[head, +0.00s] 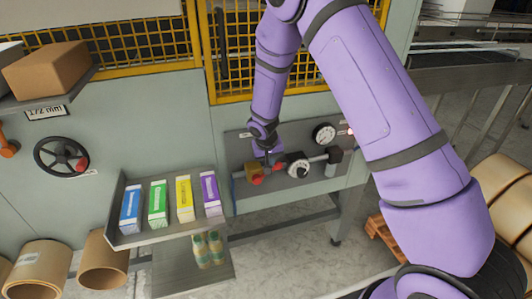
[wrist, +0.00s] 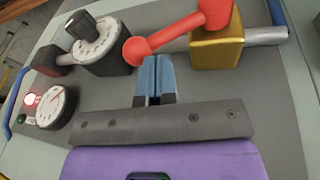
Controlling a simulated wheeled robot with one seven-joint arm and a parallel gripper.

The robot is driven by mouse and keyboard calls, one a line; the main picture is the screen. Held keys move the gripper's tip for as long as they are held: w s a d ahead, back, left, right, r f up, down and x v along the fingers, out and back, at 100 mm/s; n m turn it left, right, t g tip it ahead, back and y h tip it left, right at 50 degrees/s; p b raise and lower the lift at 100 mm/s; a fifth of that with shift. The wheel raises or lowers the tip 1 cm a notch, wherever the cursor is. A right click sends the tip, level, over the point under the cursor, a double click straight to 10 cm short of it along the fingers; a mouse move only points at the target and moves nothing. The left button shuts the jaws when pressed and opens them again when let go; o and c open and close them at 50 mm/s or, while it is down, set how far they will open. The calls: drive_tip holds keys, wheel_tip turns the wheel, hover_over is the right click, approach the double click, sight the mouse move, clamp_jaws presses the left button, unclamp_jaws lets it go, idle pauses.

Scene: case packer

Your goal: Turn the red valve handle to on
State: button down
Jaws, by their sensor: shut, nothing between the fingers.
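The red valve handle (wrist: 175,36) is a bar with a round knob at its free end, mounted on a gold valve body (wrist: 217,50) on a grey pipe. In the wrist view the bar slants from the valve body down-left to the knob. In the head view the handle (head: 276,168) shows small, partly hidden by my gripper (head: 266,162). In the wrist view my gripper (wrist: 155,62) is shut and empty, its blue fingertips together just below the bar, close to the knob. Whether they touch the handle I cannot tell.
A black-knobbed white dial (wrist: 95,38), a pressure gauge (wrist: 48,106) and a lit red lamp (wrist: 33,99) share the panel. A shelf (head: 165,233) with several coloured boxes stands left of the valve. A yellow mesh guard (head: 235,98) lies above.

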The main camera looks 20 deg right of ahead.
sight(276, 164)
drive_tip(key=shift+s+d+f, duration=0.1)
drive_tip(key=shift+d+f, duration=0.1)
drive_tip(key=shift+f, duration=0.05)
drive_tip(key=shift+d, duration=0.15)
idle(0.3)
drive_tip(key=shift+d+f+y, duration=0.2)
drive_tip(key=shift+d+y, duration=0.05)
drive_tip(key=shift+y, duration=0.25)
drive_tip(key=shift+d+f+y, duration=0.55)
drive_tip(key=shift+f+y, duration=0.1)
drive_tip(key=shift+y, duration=0.45)
drive_tip(key=shift+d+f, duration=0.6)
drive_tip(key=shift+f, duration=0.45)
drive_tip(key=r, duration=0.2)
drive_tip(key=w+r, duration=0.1)
drive_tip(key=r, duration=0.1)
drive_tip(key=shift+r, duration=0.2)
drive_tip(key=d+v, duration=0.2)
drive_tip(key=v, duration=0.7)
drive_tip(key=shift+s+d+r, duration=0.2)
drive_tip(key=shift+s, duration=0.05)
